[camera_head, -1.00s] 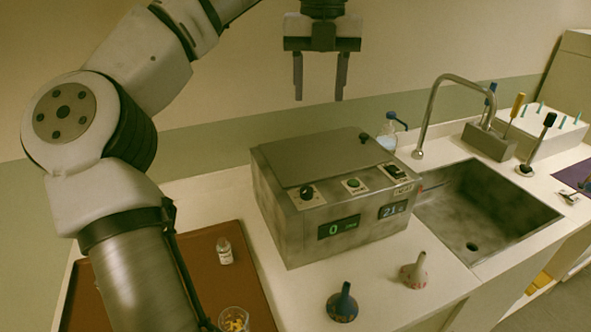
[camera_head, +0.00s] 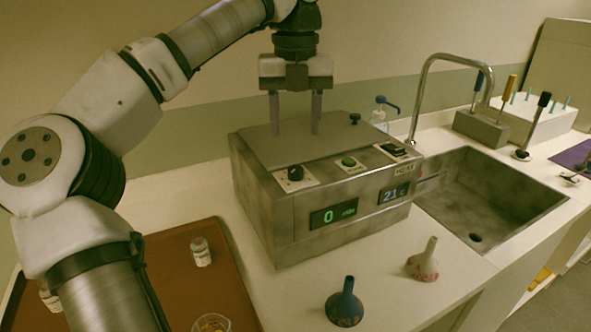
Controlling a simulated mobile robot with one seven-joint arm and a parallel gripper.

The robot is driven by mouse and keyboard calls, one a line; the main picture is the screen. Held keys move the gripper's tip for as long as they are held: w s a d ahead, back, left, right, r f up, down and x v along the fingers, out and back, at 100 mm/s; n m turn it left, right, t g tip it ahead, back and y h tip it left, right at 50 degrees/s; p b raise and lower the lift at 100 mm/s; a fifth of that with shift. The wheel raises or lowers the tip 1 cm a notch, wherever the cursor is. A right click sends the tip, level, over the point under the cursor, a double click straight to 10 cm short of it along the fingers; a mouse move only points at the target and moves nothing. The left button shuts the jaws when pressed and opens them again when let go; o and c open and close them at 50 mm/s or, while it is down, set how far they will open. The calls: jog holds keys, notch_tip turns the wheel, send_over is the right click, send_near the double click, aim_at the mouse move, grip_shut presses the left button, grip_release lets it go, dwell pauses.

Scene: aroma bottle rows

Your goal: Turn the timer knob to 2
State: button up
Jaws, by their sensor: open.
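A grey metal box device (camera_head: 290,222) stands on the counter in the head view. Its timer knob (camera_head: 295,173) is a black knob on a pale plate at the left of the sloped panel. The green display (camera_head: 333,215) below it reads 0. My gripper (camera_head: 295,132) is open and empty, fingers pointing down. It appears above or behind the box lid, in line with the knob and apart from it. I cannot tell the exact height of the fingertips over the lid.
A green button (camera_head: 348,161) and a black switch (camera_head: 395,149) share the panel, with a second display (camera_head: 393,192) reading 21. A brown tray (camera_head: 180,280) is left, a sink (camera_head: 500,200) right.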

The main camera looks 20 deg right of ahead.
aim_at(296, 169)
notch_tip(296, 169, down, 8)
jog(key=shift+f+p, duration=0.2)
jog(key=shift+p, duration=0.1)
jog(key=c, duration=1)
jog(key=shift+r+m, duration=0.1)
jog(key=shift+m, duration=0.2)
